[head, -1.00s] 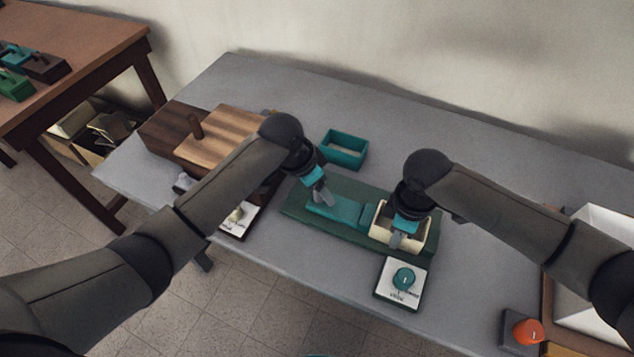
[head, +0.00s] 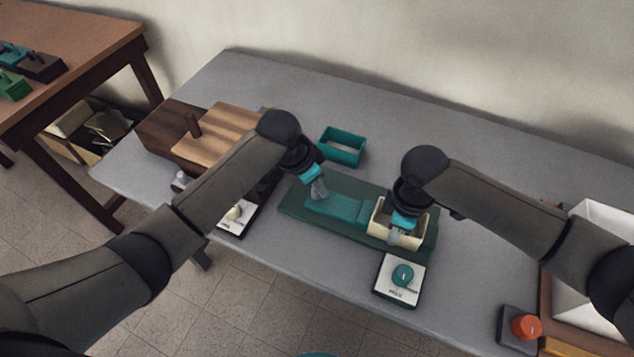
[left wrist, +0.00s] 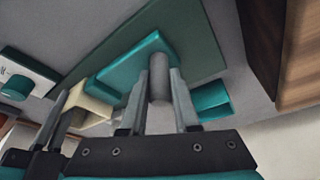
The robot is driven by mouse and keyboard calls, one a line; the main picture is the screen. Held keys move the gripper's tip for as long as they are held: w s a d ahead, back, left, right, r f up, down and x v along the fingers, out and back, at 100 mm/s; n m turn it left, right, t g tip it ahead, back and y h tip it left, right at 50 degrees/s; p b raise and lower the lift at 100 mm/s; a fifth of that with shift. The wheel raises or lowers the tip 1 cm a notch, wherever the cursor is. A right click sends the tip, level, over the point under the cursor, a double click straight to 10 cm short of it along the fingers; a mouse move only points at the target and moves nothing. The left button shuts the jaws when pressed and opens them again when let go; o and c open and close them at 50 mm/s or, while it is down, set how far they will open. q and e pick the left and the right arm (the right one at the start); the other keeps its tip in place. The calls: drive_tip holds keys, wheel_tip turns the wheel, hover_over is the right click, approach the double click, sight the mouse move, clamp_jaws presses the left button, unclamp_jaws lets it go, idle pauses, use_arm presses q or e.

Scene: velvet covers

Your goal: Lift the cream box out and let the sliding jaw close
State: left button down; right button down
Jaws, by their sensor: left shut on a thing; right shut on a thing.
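The cream box (head: 408,240) is an open-topped box at the right end of the dark green base (head: 300,208). My right gripper (head: 396,236) is shut on its near wall. The teal sliding jaw (head: 340,209) lies on the base to the left of the box, close against it as far as I can see. My left gripper (head: 319,192) is shut on a grey upright post (left wrist: 158,77) at the jaw's left end. The left wrist view also shows the teal jaw (left wrist: 122,76) and part of the cream box (left wrist: 90,112).
A teal open tray (head: 343,146) stands behind the base. A white plate with a teal knob (head: 402,275) lies in front. Brown wooden boxes (head: 215,135) stand at the left. An orange knob (head: 526,327) and a white-lined crate (head: 590,270) are at the right.

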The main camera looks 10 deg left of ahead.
use_arm(q)
drive_tip(key=shift+a, duration=0.2)
idle(0.5)
drive_tip(key=shift+w+a, duration=0.25)
drive_tip(key=shift+a, duration=0.5)
drive_tip(key=shift+w+a, duration=0.2)
drive_tip(key=shift+a, duration=0.5)
use_arm(e)
drive_tip(key=shift+d, duration=0.1)
drive_tip(key=shift+r, duration=4.55)
use_arm(q)
drive_tip(key=shift+d, duration=0.1)
